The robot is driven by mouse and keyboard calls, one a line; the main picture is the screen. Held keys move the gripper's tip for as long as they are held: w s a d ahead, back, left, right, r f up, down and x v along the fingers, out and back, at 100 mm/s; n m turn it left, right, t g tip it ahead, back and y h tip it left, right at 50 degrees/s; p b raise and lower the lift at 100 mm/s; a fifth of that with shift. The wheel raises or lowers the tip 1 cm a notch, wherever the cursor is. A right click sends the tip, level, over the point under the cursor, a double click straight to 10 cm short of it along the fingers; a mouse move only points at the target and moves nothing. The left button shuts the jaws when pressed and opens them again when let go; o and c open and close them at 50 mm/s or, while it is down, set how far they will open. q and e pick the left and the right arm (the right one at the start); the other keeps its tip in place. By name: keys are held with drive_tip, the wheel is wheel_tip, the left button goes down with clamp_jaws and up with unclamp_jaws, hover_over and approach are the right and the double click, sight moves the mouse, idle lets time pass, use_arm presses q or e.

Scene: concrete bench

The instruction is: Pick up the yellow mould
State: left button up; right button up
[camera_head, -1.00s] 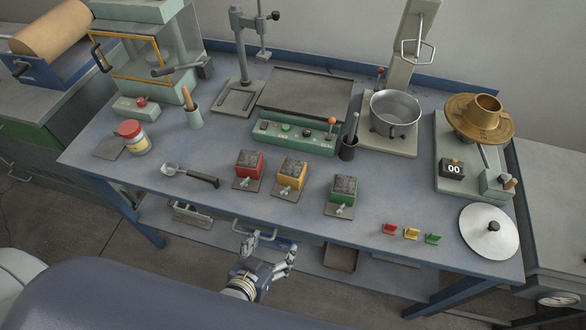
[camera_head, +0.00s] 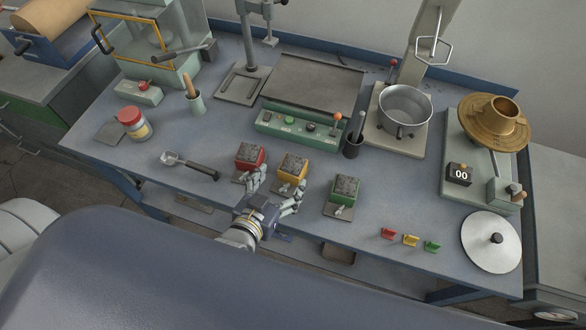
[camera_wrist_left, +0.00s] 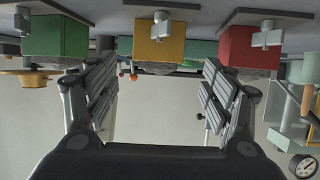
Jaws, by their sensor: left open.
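The yellow mould (camera_head: 293,170) is a small cube with a dark, rough top, standing on a grey plate between the red mould (camera_head: 249,157) and the green mould (camera_head: 344,190). My left gripper (camera_head: 275,184) is open at the near side of the yellow mould, its fingers spread and nothing between them. In the left wrist view, which is upside down, the yellow mould (camera_wrist_left: 160,45) shows ahead, centred between the open fingertips (camera_wrist_left: 158,75), still apart from them. A metal clamp with a wing nut sits on its near face. My right gripper is not seen.
The red mould (camera_wrist_left: 250,46) and green mould (camera_wrist_left: 57,37) flank the yellow one closely. A scoop (camera_head: 190,165) lies to the left. Small coloured tags (camera_head: 411,240) and a round lid (camera_head: 491,241) are at the right. A control box (camera_head: 299,128) stands behind.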

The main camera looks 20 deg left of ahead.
sight(296, 160)
use_arm(q)
drive_tip(key=shift+x, duration=1.15)
drive_tip(key=shift+w+p, duration=0.3)
drive_tip(key=x, duration=0.3)
drive_tip(key=shift+w+d+f+p, duration=0.15)
drive_tip(key=shift+f+p, duration=0.05)
drive_tip(key=shift+p, duration=0.15)
drive_tip(key=shift+w+f, duration=0.25)
drive_tip(key=shift+w, duration=0.2)
drive_tip(key=shift+s, duration=0.1)
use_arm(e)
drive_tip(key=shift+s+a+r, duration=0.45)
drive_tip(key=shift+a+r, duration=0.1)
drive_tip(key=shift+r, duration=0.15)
use_arm(q)
drive_tip(key=c, duration=1.7)
drive_tip(key=shift+r, duration=0.15)
clamp_jaws()
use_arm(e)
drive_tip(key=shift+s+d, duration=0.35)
